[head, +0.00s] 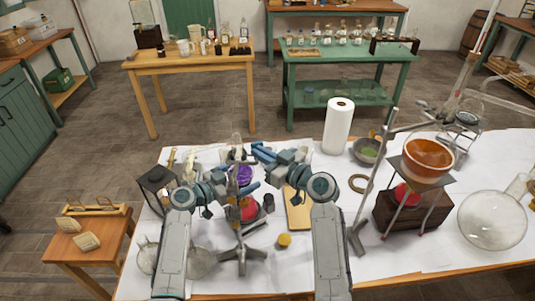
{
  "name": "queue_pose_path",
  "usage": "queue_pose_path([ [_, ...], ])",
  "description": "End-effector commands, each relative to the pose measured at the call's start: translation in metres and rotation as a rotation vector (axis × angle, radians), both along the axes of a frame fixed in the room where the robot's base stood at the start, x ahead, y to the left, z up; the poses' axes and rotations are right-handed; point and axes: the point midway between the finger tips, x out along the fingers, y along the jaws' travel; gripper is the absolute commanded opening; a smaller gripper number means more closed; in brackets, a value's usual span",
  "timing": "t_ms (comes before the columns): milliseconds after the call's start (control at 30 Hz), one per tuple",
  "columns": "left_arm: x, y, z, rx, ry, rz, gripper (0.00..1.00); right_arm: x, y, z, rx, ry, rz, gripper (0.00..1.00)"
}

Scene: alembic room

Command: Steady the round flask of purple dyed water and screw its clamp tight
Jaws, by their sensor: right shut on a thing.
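The round flask of purple dyed water (244,174) is at the retort stand (241,232), on the left part of the white-covered table. The stand's rod rises in front of it. My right gripper (257,156) comes in from the right at the flask's upper part and is shut on it; the exact contact is small and partly hidden. My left gripper (233,187) is lower, close to the rod and the near side of the flask. Its fingers are too small and crowded to tell if they are open. The clamp and its screw are not clear behind the grippers.
A red object (248,209) sits below the flask. A wooden board (298,212), a yellow-topped item (284,240) and a dark lantern (157,182) are nearby. A paper towel roll (338,127) stands behind. A tripod with an orange bowl (429,157) and a large glass flask (490,222) fill the right.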

Motion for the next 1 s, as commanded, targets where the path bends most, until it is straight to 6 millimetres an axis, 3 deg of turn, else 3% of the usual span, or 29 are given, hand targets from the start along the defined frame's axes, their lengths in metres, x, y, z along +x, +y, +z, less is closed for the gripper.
queue_pose_path([
  [33, 0.000, -0.001, 0.001, -0.002, 0.001, -0.003, 0.90, 0.001, 0.004, 0.008, 0.014, -0.009, 0.006, 0.00],
  [467, -0.001, -0.001, 0.001, -0.002, 0.000, -0.003, 0.90, -0.007, -0.001, 0.007, 0.013, -0.008, 0.004, 0.00],
  [700, 0.000, -0.001, 0.000, -0.001, 0.000, -0.002, 0.90, -0.051, -0.026, 0.003, 0.015, -0.006, 0.000, 0.00],
  [1000, 0.000, -0.001, 0.000, -0.001, 0.000, -0.001, 0.90, -0.115, -0.043, 0.002, 0.013, -0.004, 0.000, 0.00],
])
